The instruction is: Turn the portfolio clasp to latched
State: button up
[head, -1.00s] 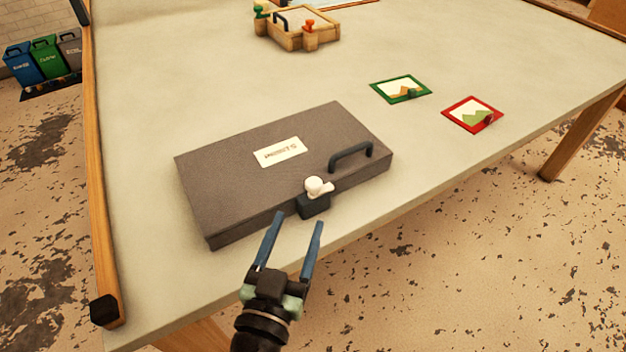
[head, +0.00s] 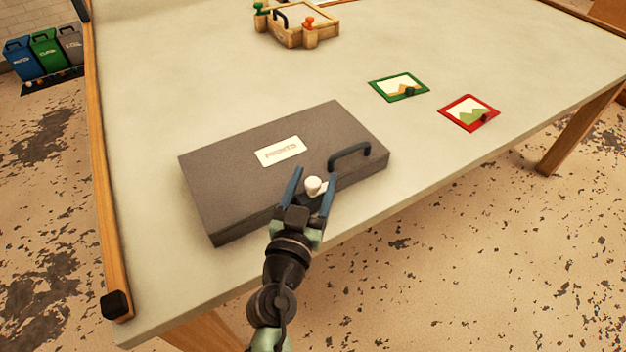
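The grey-brown portfolio (head: 235,185) lies closed and flat near the table's front edge, with a pale label on its lid. Its white clasp knob (head: 313,185) is at the front edge, left of the dark handle (head: 350,157). A short white lever points from the knob to the right. My gripper (head: 311,178) is open, with one blue finger on each side of the knob. I cannot tell whether either finger touches it. The dark clasp base below the knob is mostly hidden by my gripper.
A green-framed picture (head: 400,82) and a red-framed picture (head: 460,121) lie flat on the table (head: 160,90) at right. A wooden box with green and orange knobs (head: 290,38) stands at the back. The table between them is clear.

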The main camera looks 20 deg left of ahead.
grip_shut()
